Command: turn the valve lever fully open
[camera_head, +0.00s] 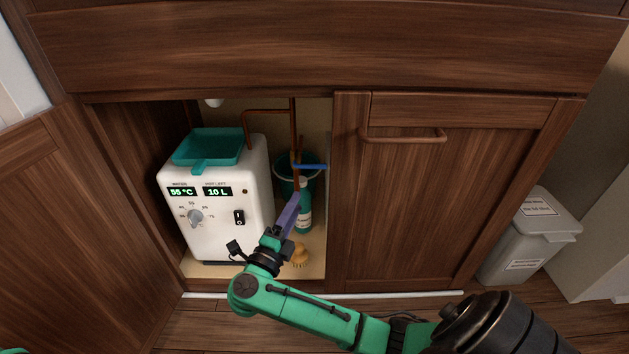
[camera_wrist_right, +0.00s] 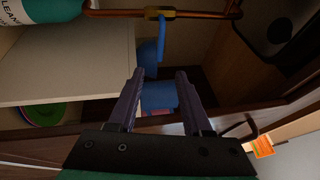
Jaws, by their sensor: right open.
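The blue valve lever (camera_head: 311,166) sits on a vertical copper pipe (camera_head: 294,125) inside the open cabinet. It points right, crosswise to the pipe. In the right wrist view the brass valve body (camera_wrist_right: 160,13) is at the top, with the blue lever (camera_wrist_right: 148,56) coming from it towards the fingers. My right gripper (camera_head: 295,203) reaches into the cabinet, just below the lever in the head view. Its purple fingers (camera_wrist_right: 159,75) are apart, and blue shows in the gap; I cannot tell whether they touch it. My left gripper is out of view.
A white water heater (camera_head: 225,228) with a teal tray (camera_head: 208,148) on top stands left of my arm. A green bottle (camera_head: 304,218), a teal bucket (camera_head: 284,172) and a yellow brush (camera_head: 300,256) crowd the cabinet. The right door (camera_head: 400,210) is shut.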

